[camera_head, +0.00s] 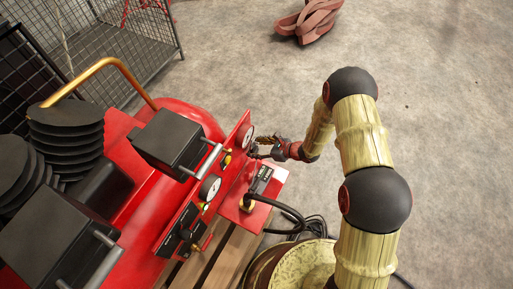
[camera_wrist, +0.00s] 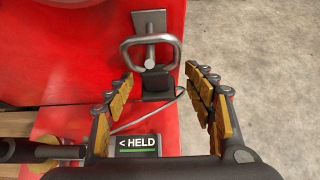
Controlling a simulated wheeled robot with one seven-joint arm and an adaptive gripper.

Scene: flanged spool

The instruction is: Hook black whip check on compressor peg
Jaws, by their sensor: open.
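The red compressor (camera_head: 135,190) fills the left of the head view, with a red panel and box facing my gripper (camera_head: 268,149). In the wrist view my gripper (camera_wrist: 158,80) is open, its yellow-padded fingers apart on either side of a black block (camera_wrist: 157,86). A grey metal loop (camera_wrist: 177,44) rises from this block and overlaps a grey peg fitting (camera_wrist: 143,22) on the red face. I cannot tell whether the loop is around the peg. A thin cable (camera_wrist: 136,121) runs from beside the block to the lower left. Neither finger clearly touches the block or loop.
A "HELD" label (camera_wrist: 138,145) lies below the block, with a black hose fitting (camera_wrist: 40,151) left of it. A black hose (camera_head: 292,214) runs from the red box towards a spool (camera_head: 275,268). Gauges line the panel. Concrete floor (camera_head: 440,120) is clear at right.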

